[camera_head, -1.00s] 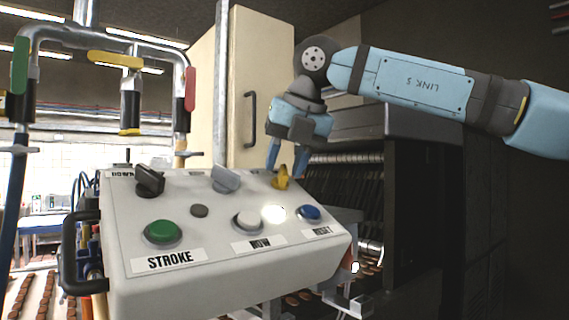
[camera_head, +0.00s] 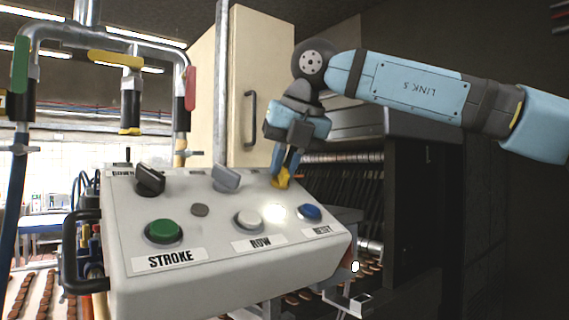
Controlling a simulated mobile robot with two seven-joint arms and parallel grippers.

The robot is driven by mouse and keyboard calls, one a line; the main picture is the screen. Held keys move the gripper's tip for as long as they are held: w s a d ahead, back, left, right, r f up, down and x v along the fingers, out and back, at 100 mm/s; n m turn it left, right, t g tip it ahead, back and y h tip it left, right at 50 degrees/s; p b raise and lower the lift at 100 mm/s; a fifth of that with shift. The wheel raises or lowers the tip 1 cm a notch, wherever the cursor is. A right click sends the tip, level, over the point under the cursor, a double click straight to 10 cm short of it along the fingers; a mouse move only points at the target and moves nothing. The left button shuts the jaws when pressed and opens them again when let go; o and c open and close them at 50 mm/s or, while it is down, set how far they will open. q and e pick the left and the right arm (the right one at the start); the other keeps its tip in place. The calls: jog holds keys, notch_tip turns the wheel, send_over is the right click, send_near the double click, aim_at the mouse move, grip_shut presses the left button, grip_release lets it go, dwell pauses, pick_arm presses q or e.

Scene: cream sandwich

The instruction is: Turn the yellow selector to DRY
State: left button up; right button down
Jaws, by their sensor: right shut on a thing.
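The yellow selector (camera_head: 281,181) is a small knob at the back right corner of the pale control panel (camera_head: 200,274). My right gripper (camera_head: 284,174) reaches down from above and is shut on the yellow selector. Its blue fingers cover part of the knob. The label by the yellow selector is hidden or too small to read, so I cannot tell where DRY is. My left gripper is not in view.
The panel also carries a black selector (camera_head: 149,180), a grey selector (camera_head: 226,178), a green button (camera_head: 164,231), a white button (camera_head: 248,222) and a blue button (camera_head: 310,212). A black handle (camera_head: 66,250) sticks out at its left. Pipes with coloured valve levers stand behind left.

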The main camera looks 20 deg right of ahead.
jog(key=n, duration=0.2)
jog(key=shift+a+f+n, duration=0.1)
jog(key=shift+a+n, duration=0.2)
jog(key=shift+n, duration=0.1)
jog(key=n, duration=0.2)
jog(key=shift+s+a+n, duration=0.1)
jog(key=shift+a+n, duration=0.15)
jog(key=shift+n, duration=0.15)
jog(key=n, duration=0.1)
jog(key=n+p, duration=0.1)
jog(key=n, duration=0.3)
jog(key=shift+s+a+h, duration=0.25)
jog(key=shift+a+h, duration=0.15)
jog(key=shift+n, duration=0.3)
jog(key=shift+f, duration=0.1)
jog(key=c, duration=1.2)
grip_release()
jog(key=shift+s, duration=0.1)
jog(key=shift+p, duration=0.3)
